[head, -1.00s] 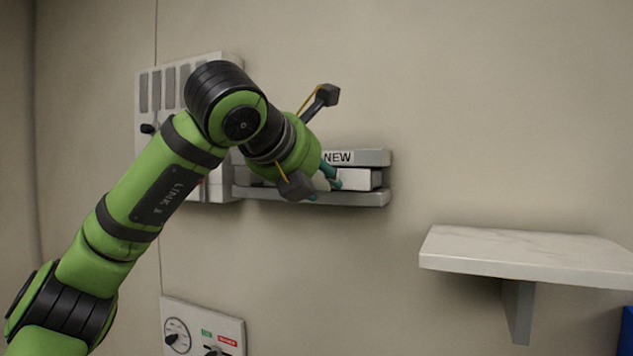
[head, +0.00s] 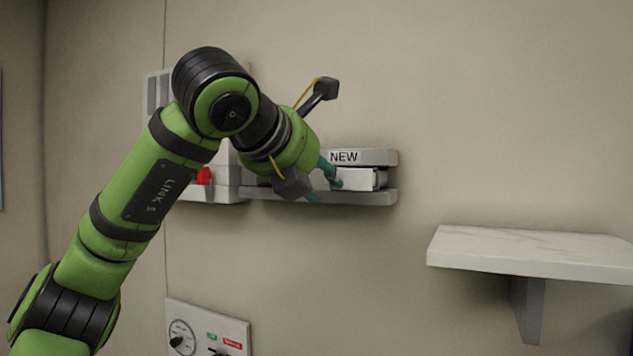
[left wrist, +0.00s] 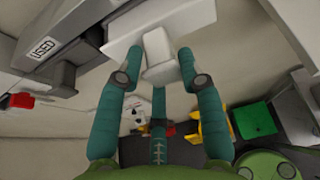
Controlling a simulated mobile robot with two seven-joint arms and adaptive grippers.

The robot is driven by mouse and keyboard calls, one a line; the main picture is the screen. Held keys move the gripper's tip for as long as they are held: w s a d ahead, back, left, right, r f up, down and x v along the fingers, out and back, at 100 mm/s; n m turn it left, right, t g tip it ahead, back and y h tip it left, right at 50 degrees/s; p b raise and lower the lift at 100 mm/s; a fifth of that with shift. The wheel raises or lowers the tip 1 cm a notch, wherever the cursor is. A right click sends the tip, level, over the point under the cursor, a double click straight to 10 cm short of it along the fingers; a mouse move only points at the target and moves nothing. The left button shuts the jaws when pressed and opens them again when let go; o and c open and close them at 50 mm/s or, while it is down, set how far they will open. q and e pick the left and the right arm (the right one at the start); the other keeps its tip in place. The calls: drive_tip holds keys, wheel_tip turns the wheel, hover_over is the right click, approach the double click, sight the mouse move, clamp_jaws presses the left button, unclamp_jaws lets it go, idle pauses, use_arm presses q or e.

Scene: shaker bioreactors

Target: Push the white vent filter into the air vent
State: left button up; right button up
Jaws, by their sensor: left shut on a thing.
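The white vent filter (head: 358,180) sits at the right end of a grey wall holder under the label NEW in the head view. My left gripper (head: 322,186) is at the filter's left side, with its teal fingers partly hidden by the wrist. In the left wrist view, the fingers (left wrist: 160,52) are shut on the filter's white block-like grip (left wrist: 159,68), with a broader white part beyond. A grey slotted wall panel (head: 151,97), possibly the air vent, is mostly hidden behind my arm. My right gripper is not in view.
The grey holder (head: 360,197) runs along the wall. Its USED label (left wrist: 45,48) shows in the left wrist view. A red knob (head: 204,176) is left of my wrist. A pale shelf (head: 530,247) juts out at right. A control panel (head: 207,330) is below.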

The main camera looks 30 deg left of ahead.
use_arm(q)
drive_tip(key=shift+s+d, duration=0.2)
drive_tip(key=shift+s, duration=0.2)
drive_tip(key=shift+s+b, duration=0.4)
drive_tip(key=shift+s, duration=0.05)
drive_tip(key=shift+s, duration=0.1)
drive_tip(key=shift+s, duration=0.1)
drive_tip(key=shift+s+d+b, duration=0.3)
drive_tip(key=shift+s, duration=0.1)
drive_tip(key=shift+c, duration=0.2)
drive_tip(key=shift+s+a, duration=0.1)
drive_tip(key=shift+s, duration=0.05)
drive_tip(key=shift+a, duration=0.15)
drive_tip(key=shift+s, duration=0.15)
